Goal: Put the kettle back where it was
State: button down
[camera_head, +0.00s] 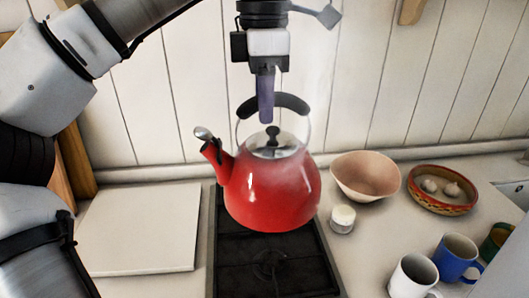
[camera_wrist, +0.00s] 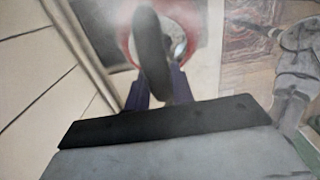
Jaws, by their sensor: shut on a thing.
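The red kettle (camera_head: 270,190) has a silver lid, a black handle (camera_head: 280,102) and a spout pointing left. It is upright over the rear part of the black hob (camera_head: 272,270). I cannot tell whether its base touches the hob or hangs just above it. My gripper (camera_head: 265,112) comes down from above and is shut on the handle. In the wrist view the dark handle (camera_wrist: 151,55) lies between the purple fingers, with red kettle body beyond it. The kettle hides the rear of the hob.
A pale board (camera_head: 140,228) lies left of the hob. To the right are a small white-topped jar (camera_head: 342,218), close to the kettle, a pinkish bowl (camera_head: 366,176), a patterned bowl (camera_head: 442,189), and white (camera_head: 412,277), blue (camera_head: 456,257) and green mugs. A plank wall stands behind.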

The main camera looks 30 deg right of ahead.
aim_at(264, 139)
jog(key=shift+s+f+b, duration=0.1)
jog(key=shift+f+b, duration=0.25)
jog(key=shift+f, duration=0.05)
notch_tip(264, 139, down, 14)
jog(key=b, duration=0.4)
jog(key=shift+f, duration=0.1)
jog(key=shift+f+p, duration=0.3)
jog(key=shift+f, duration=2.2)
jog(key=shift+f, duration=0.15)
jog(key=c, duration=1.2)
grip_release()
notch_tip(264, 139, up, 12)
jog(key=shift+r+b, duration=0.25)
jog(key=shift+b, duration=0.15)
